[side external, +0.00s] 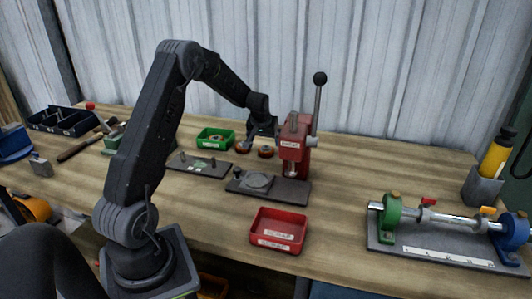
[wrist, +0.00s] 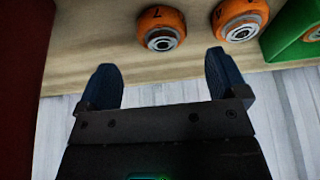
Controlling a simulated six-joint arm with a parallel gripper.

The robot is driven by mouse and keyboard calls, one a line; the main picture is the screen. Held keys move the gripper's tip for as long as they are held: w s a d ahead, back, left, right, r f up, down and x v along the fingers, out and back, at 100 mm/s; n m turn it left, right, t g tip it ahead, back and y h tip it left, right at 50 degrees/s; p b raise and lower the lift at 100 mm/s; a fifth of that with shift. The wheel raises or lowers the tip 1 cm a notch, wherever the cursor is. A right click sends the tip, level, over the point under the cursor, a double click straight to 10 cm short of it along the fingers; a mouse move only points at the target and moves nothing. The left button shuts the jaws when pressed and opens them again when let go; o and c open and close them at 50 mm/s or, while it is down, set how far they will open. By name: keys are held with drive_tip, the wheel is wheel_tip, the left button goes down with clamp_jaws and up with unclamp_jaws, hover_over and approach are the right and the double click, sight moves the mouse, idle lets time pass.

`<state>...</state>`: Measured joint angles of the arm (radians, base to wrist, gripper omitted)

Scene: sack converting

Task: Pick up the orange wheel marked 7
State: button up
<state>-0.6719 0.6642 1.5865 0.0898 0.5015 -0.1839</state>
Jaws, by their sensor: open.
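The orange wheel marked 7 (wrist: 160,28) lies flat on the wooden bench in the wrist view, with a grey metal hub. It appears to be the right one of the two wheels in the side view (side external: 265,152). A second orange wheel (wrist: 239,19) lies beside it; I cannot read its mark surely. My gripper (wrist: 161,60) is open and empty, its two dark blue fingers spread, with the 7 wheel ahead of the gap between them. In the side view my gripper (side external: 262,128) hangs above and behind the wheels.
A green bin (side external: 215,137) stands left of the wheels. A red press (side external: 295,145) with a tall lever stands close on the right. A red tray (side external: 278,230) is near the front edge. The corrugated wall (side external: 400,80) is behind the bench.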

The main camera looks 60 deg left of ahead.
sight(266, 147)
drive_tip(key=x, duration=0.5)
drive_tip(key=shift+a, duration=0.2)
drive_tip(key=shift+c, duration=0.2)
drive_tip(key=shift+r, duration=0.1)
drive_tip(key=c, duration=1)
drive_tip(key=shift+c, duration=0.2)
